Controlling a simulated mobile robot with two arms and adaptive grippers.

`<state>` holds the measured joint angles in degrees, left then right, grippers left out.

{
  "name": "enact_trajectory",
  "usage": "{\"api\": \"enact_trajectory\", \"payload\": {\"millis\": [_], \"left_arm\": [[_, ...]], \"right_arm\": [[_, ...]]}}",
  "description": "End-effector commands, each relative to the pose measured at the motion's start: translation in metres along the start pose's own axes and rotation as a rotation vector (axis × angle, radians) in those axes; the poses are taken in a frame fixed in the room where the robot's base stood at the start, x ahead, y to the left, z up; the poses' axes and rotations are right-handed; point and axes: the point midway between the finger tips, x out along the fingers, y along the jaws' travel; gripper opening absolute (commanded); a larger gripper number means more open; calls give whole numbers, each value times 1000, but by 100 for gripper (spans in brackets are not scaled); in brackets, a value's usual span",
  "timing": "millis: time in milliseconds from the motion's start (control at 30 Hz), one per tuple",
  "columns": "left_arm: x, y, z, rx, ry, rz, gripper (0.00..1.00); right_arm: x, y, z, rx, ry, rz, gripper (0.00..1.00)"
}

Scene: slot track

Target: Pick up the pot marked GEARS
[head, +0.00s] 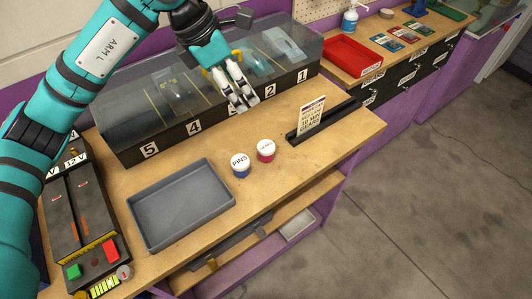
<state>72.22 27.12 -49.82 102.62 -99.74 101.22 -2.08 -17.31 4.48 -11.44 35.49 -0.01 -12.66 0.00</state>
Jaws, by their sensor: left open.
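A small red pot (265,151) with a white lid stands upright on the wooden bench; the writing on its lid is too small to read surely. The two pots are close together but apart. My left gripper (243,105) is open and empty, pointing down above the bench by the numbered case, beyond the two pots and slightly to the left of the red one. My right gripper is out of view.
A grey tray (182,246) lies left of the pots. A long case (130,148) with numbered bays and a clear cover runs behind. A card (311,116) stands in a black holder at right. A red bin (352,57) sits farther back. Bench around the pots is clear.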

Motion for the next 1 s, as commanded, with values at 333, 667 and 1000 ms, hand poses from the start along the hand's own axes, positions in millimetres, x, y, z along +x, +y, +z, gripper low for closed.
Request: {"api": "enact_trajectory", "payload": {"millis": [333, 667, 1000], "left_arm": [[56, 0, -23, -1, 0, 0, 70], [85, -1, -27, -1, 2, -4, 70], [157, 0, -27, -2, 2, -5, 70]], "right_arm": [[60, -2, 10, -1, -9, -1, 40], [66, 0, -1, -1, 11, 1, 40], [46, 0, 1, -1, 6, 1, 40]]}}
